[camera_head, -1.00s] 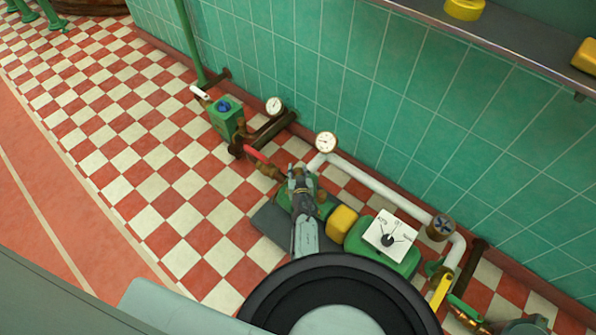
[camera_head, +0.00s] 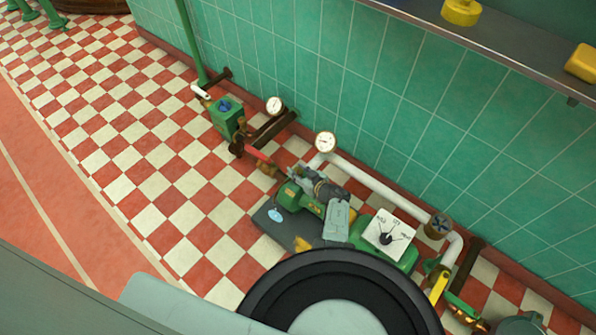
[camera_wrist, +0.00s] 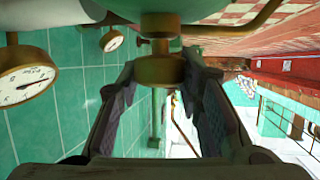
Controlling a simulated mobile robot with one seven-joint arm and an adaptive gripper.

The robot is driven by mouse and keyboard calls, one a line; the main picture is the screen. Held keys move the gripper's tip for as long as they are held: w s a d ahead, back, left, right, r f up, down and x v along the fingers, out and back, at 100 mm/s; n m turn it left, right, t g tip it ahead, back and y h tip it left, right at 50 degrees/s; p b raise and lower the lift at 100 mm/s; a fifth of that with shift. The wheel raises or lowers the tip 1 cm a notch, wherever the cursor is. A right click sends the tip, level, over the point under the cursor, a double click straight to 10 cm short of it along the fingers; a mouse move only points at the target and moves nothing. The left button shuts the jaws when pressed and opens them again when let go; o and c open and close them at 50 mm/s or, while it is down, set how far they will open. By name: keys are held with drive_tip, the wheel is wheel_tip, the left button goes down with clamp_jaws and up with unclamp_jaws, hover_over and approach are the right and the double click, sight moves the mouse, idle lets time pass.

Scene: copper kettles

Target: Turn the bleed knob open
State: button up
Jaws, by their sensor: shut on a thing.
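The bleed knob (camera_wrist: 157,72) is a round brass knob on a short stem, seen large at the top centre of the wrist view. My gripper (camera_wrist: 156,78) has one finger on each side of it and is shut on it. In the head view my gripper (camera_head: 302,174) reaches in from the lower right at the green pump (camera_head: 290,196), and the knob is hidden there. I cannot read from the frames how far the knob is turned.
A white pipe (camera_head: 375,183) runs behind the pump along the tiled wall. Gauges (camera_head: 325,142) (camera_head: 274,105) stand near it. A white dial plate (camera_head: 388,234) sits to the right.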

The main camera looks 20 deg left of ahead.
drive_tip(key=n+g+y+b, duration=0.1)
drive_tip(key=n+g+b, duration=0.1)
drive_tip(key=f+n+g+b, duration=0.1)
drive_tip(key=g+b, duration=0.1)
drive_tip(key=b, duration=0.1)
drive_tip(key=shift+w+d+n+y, duration=0.1)
drive_tip(key=shift+w+n+y, duration=0.05)
drive_tip(key=shift+n+y, duration=0.25)
drive_tip(key=n+g+b, duration=0.2)
drive_tip(key=g+b, duration=0.1)
drive_tip(key=b, duration=0.2)
drive_tip(key=shift+f+n+b, duration=0.1)
drive_tip(key=shift+n+b, duration=0.2)
drive_tip(key=shift+b, duration=0.1)
drive_tip(key=n+g+b, duration=0.3)
drive_tip(key=b, duration=0.6)
drive_tip(key=shift+g, duration=0.3)
drive_tip(key=n+g+b, duration=0.1)
drive_tip(key=b, duration=0.1)
drive_tip(key=n+g+b, duration=0.1)
drive_tip(key=b, duration=0.2)
drive_tip(key=shift+r+h, duration=0.35)
drive_tip(key=shift+h, duration=0.05)
drive_tip(key=shift+s+a+r+g+b, duration=0.2)
drive_tip(key=shift+g+b, duration=0.1)
drive_tip(key=shift+b, duration=0.05)
drive_tip(key=o, duration=1.2)
